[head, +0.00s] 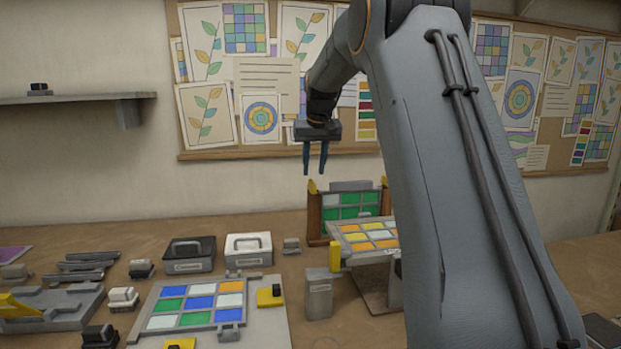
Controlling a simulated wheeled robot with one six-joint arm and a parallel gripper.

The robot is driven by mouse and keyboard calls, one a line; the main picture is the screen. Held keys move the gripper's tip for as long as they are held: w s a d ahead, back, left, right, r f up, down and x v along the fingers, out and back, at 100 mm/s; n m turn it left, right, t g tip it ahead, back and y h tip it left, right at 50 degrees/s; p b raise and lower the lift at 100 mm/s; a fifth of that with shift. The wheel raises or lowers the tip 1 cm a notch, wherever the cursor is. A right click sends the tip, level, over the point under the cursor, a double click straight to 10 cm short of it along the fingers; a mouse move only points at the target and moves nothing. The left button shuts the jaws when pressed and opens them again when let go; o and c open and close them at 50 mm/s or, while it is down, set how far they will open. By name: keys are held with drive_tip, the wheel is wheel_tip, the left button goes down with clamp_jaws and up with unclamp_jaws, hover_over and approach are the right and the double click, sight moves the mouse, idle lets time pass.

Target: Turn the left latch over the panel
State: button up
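My gripper (314,172) hangs in the air, pointing down, above the upright rack (315,224) at the back of the table. Its two dark blue fingers are apart with nothing between them. A panel of green panes (349,212) stands between the rack's brown posts. A second yellow latch (384,182) tops the right side, partly hidden by my arm. I cannot tell whether either latch overlaps the panel.
A tilted stand with a yellow-and-orange panel (366,236) is in front of the rack. A flat board (258,335) holds a panel of coloured panes (197,303) with yellow clamps (270,296). Lidded boxes (248,250) stand left. My arm hides much of the right.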

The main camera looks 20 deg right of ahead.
sight(312, 183)
drive_tip(key=shift+p+x, duration=0.45)
drive_tip(key=shift+x, duration=1.9)
clamp_jaws()
